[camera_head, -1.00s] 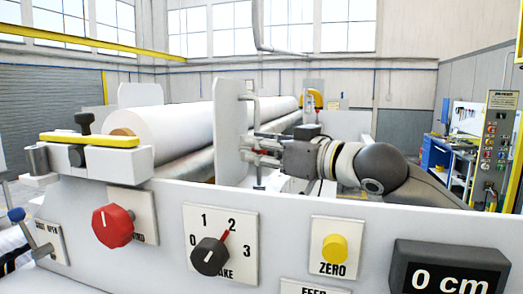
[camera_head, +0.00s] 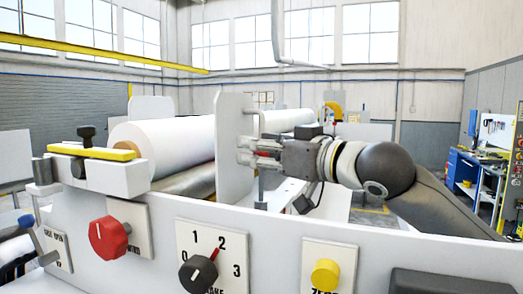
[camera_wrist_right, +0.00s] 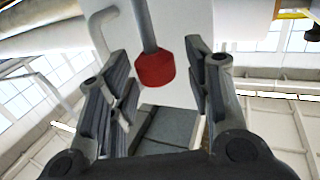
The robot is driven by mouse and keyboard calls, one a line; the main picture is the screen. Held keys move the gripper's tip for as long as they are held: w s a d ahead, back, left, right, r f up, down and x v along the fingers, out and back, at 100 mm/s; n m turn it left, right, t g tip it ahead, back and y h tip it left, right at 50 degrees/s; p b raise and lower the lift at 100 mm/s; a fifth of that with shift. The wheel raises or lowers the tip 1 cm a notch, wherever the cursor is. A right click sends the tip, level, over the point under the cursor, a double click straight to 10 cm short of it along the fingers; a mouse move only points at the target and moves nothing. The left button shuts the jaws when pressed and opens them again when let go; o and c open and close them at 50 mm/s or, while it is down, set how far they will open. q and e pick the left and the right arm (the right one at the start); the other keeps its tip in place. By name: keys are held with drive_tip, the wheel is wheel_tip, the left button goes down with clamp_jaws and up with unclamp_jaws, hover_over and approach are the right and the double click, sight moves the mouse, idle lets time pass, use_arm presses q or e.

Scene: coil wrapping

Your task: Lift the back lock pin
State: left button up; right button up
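My right gripper (camera_head: 252,152) reaches in from the right beside an upright white plate (camera_head: 233,130). In the right wrist view its fingers (camera_wrist_right: 158,85) are apart, on either side of a grey rod with a red end (camera_wrist_right: 155,68); no grip on it shows. A black-knobbed pin (camera_head: 87,135) stands upright at the near yellow bar (camera_head: 92,153), left of the white roll (camera_head: 180,140). A yellow part (camera_head: 334,109) shows at the far end of the machine; I cannot make out a lock pin there. My left gripper is out of view.
The front panel carries a red knob (camera_head: 108,238), a black dial (camera_head: 197,273) and a yellow button (camera_head: 325,273). A bent grey pipe (camera_wrist_right: 101,32) runs beside the gripper. A blue workbench (camera_head: 462,168) stands far right.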

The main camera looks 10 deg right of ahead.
drive_tip(key=shift+w, duration=0.1)
drive_tip(key=shift+d+f, duration=0.1)
drive_tip(key=shift+d, duration=0.05)
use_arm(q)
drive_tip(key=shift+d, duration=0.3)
use_arm(e)
drive_tip(key=v, duration=1.2)
